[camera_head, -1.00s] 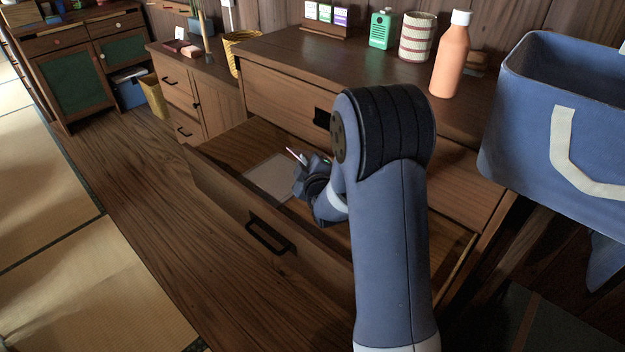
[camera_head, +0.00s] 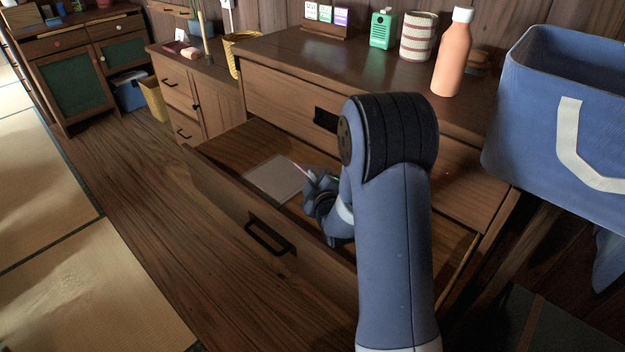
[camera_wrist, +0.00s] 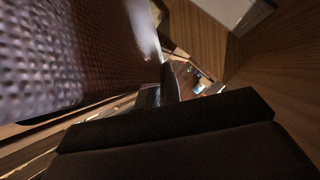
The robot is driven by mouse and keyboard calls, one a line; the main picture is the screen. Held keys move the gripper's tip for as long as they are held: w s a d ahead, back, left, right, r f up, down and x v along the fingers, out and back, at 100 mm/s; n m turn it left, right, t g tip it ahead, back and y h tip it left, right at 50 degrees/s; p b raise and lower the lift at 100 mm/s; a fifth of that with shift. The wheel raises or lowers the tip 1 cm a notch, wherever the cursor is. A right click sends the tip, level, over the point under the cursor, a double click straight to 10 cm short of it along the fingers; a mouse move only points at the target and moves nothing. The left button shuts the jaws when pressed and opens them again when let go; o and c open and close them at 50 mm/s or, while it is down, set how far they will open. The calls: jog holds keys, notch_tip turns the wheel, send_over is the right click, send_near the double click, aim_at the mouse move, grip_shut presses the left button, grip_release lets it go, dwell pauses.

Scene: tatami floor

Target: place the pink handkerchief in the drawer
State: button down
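The drawer (camera_head: 222,198) of the brown wooden chest is pulled open. My gripper (camera_head: 314,180) is low inside or just above it, partly hidden behind my arm. A thin pinkish edge (camera_head: 301,170) sticks out at the fingertips and looks like the pink handkerchief held edge-on. In the wrist view a textured, dim pinkish-brown surface (camera_wrist: 60,55) fills the upper left, very close to the camera, and seems to be the same cloth. Whether it touches the drawer bottom is hidden.
A flat pale sheet (camera_head: 274,178) lies in the drawer, left of my gripper. On the chest top stand an orange bottle (camera_head: 453,55), a striped basket (camera_head: 418,37) and a green device (camera_head: 383,30). A blue fabric bin (camera_head: 540,125) is at the right.

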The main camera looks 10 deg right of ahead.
jog(key=shift+f+b, duration=0.5)
jog(key=shift+b, duration=0.1)
jog(key=c, duration=1.6)
grip_release()
jog(key=shift+r, duration=0.15)
jog(key=shift+r+p, duration=0.55)
jog(key=shift+p, duration=0.4)
jog(key=shift+s+r+p, duration=0.15)
jog(key=shift+r+p, duration=0.1)
jog(key=shift+p, duration=0.05)
jog(key=s, duration=0.7)
jog(key=shift+d+r, duration=0.15)
jog(key=shift+r, duration=0.15)
